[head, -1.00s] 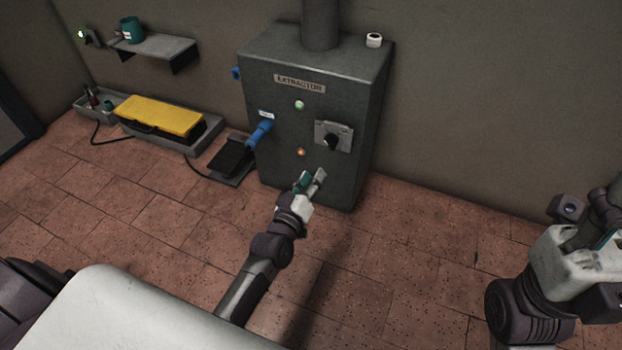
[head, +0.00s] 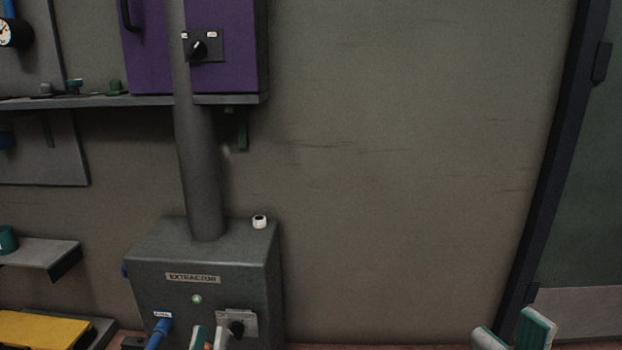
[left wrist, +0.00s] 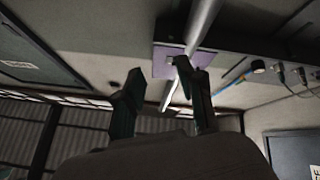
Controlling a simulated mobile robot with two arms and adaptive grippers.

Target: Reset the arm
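My left gripper (head: 208,338) shows only its fingertips at the bottom edge of the head view, in front of the grey extractor box (head: 160,275). In the left wrist view its two fingers (left wrist: 160,82) are spread apart with nothing between them. My right gripper (head: 514,333) shows at the bottom right of the head view, fingers apart and empty, in front of bare wall and near the door frame. The rest of both arms is outside the head view.
The extractor has a blue handle (head: 158,333), a black knob (head: 236,328) and a green light (head: 196,299). A pipe (head: 200,150) rises from it past a purple cabinet (head: 238,80). A grey shelf (head: 50,255) is at left, a dark door (head: 590,200) at right. The wall between is bare.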

